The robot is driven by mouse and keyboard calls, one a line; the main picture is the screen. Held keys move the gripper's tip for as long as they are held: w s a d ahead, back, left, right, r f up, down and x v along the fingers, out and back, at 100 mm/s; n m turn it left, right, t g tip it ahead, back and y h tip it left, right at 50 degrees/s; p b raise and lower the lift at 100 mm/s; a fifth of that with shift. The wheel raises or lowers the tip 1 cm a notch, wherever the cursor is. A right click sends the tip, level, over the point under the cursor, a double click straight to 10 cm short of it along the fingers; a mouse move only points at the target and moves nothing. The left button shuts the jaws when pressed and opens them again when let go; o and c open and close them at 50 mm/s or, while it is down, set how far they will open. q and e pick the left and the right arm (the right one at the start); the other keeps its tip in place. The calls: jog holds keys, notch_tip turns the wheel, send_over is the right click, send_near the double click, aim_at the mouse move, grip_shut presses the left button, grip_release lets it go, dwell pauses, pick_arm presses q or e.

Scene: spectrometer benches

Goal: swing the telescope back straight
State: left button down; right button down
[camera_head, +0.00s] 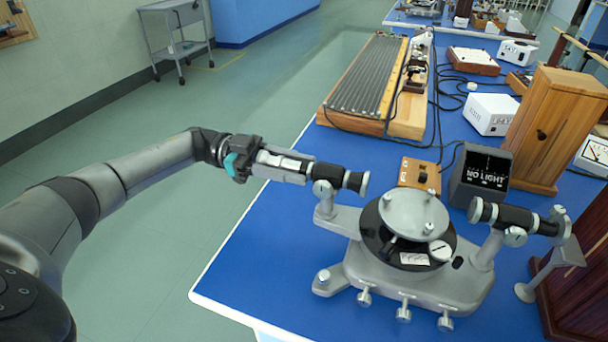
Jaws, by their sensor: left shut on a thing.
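The spectrometer (410,270) stands on the blue bench near its front left corner, with a grey base and a round grey prism table (412,212) in the middle. Its telescope (347,180), a short black tube with a silver end ring, sits on a grey post at the left side. My left gripper (310,168) reaches in from the left and is shut on the telescope's outer end, hiding that end. The black collimator (515,217) is on the right side. A small dark display (482,178) behind reads "NO LIGHT". My right gripper is not in view.
A wooden switch box (418,175) stands just behind the spectrometer. A wooden cabinet (553,125) and a dark red wooden box (580,285) stand at the right. A long ribbed board (368,80) lies farther back. The floor left of the bench is clear.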

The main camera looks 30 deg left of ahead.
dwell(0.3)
pick_arm(q)
jog(key=c, duration=0.7)
grip_release()
jog(key=shift+o, duration=0.4)
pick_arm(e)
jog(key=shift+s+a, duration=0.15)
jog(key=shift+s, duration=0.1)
pick_arm(q)
jog(key=shift+a, duration=0.1)
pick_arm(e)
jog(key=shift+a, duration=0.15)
